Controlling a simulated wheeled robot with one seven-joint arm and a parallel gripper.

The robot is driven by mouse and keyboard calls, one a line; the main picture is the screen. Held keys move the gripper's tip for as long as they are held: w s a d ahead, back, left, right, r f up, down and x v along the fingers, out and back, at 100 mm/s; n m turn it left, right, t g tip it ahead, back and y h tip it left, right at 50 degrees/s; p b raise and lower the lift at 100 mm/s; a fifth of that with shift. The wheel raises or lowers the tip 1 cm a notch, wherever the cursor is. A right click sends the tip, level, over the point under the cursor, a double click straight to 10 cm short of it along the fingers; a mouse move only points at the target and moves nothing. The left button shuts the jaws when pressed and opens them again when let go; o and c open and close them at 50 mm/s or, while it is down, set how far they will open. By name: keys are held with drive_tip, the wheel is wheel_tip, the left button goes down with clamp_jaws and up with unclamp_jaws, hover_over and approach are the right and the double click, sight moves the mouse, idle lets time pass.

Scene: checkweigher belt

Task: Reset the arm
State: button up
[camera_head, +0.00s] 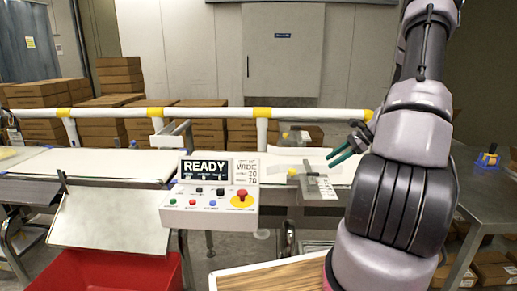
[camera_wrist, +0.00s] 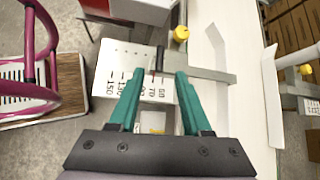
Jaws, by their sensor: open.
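My gripper (camera_head: 345,152) is at the right of the head view, raised over the right part of the belt. Its green fingers are apart with nothing between them; the wrist view shows the same open fingers (camera_wrist: 157,92). Below the fingers in the wrist view is a white scale plate (camera_wrist: 112,70) with printed numbers and a red pointer line. A yellow knob (camera_wrist: 181,34) sits on a metal bar beside it. The scale plate (camera_head: 322,186) and the yellow knob (camera_head: 292,172) also show in the head view. My arm fills the right side of the head view.
A control box (camera_head: 210,205) reading READY, with a red button, stands at the front middle. A white belt (camera_head: 90,164) runs behind it, with a guard rail (camera_head: 205,112). A red bin (camera_head: 115,270) is at lower left. A metal table (camera_head: 490,185) is at right.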

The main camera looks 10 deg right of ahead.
drive_tip(key=s+a+r+n+g+h, duration=0.1)
drive_tip(key=s+a+r+n+h, duration=0.2)
drive_tip(key=a+r, duration=0.55)
drive_tip(key=s+a+r+n+h, duration=0.1)
drive_tip(key=s+a+r+n, duration=0.4)
drive_tip(key=r, duration=0.6)
drive_tip(key=s+a+r+n+t+h, duration=0.1)
drive_tip(key=s+a+r+n+t, duration=0.1)
drive_tip(key=s+a+r+n, duration=0.2)
drive_tip(key=s+a+r+n+t+h, duration=0.1)
drive_tip(key=s+a+r+n, duration=0.3)
drive_tip(key=s, duration=0.6)
drive_tip(key=shift+a+r+t, duration=0.25)
drive_tip(key=shift+r+t, duration=0.25)
drive_tip(key=shift+r, duration=0.3)
drive_tip(key=shift+o, duration=0.4)
